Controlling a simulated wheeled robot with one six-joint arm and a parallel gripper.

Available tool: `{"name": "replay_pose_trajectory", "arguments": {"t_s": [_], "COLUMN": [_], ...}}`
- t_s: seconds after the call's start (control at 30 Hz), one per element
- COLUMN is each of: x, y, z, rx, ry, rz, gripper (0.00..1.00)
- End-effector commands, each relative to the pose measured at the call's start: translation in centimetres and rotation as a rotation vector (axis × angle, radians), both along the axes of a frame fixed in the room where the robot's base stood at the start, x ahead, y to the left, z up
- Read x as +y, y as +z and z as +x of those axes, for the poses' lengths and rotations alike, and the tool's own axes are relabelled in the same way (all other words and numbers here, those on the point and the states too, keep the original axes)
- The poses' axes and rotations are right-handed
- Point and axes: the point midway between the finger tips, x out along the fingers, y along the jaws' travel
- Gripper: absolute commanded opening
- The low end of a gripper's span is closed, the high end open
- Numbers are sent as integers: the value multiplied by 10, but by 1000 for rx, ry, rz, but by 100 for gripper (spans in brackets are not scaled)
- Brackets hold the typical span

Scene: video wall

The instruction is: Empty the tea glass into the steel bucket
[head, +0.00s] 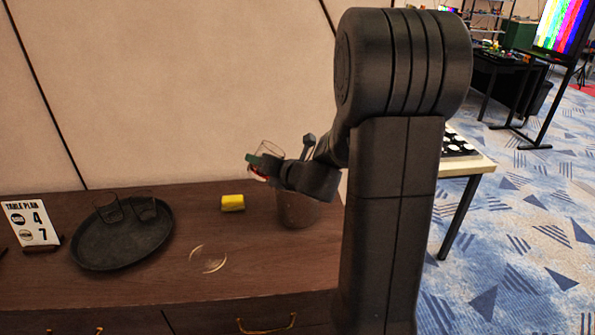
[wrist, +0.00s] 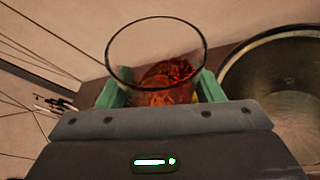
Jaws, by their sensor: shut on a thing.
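The tea glass (wrist: 155,50) is clear, with red-brown tea low inside it. It also shows in the head view (head: 268,149). My gripper (wrist: 161,90) has green finger pads shut on both sides of the glass. In the head view my gripper (head: 263,164) holds the glass above the sideboard, up and left of the bucket. The steel bucket (head: 298,213) stands on the sideboard, partly hidden by my arm. In the wrist view the open bucket (wrist: 290,105) is right of the glass, its bottom partly visible.
A clear round saucer (head: 208,259) lies nearer the front. The wall is close behind.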

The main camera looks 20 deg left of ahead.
Motion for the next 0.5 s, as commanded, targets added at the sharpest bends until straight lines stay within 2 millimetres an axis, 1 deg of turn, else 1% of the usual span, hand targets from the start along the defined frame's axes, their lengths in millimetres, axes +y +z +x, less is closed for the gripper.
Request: {"name": "replay_pose_trajectory", "arguments": {"t_s": [0.03,0.2,0.23,0.3,0.5], "x": [-3,-3,-3,-3,-3], "y": [7,11,7,4,3], "z": [4,4,3,3,3], "rx": [37,126,139,170,230], "ry": [-4,-1,-1,-1,-1], "rz": [35,119,132,161,217], "gripper": [28,28,28,28,28]}}
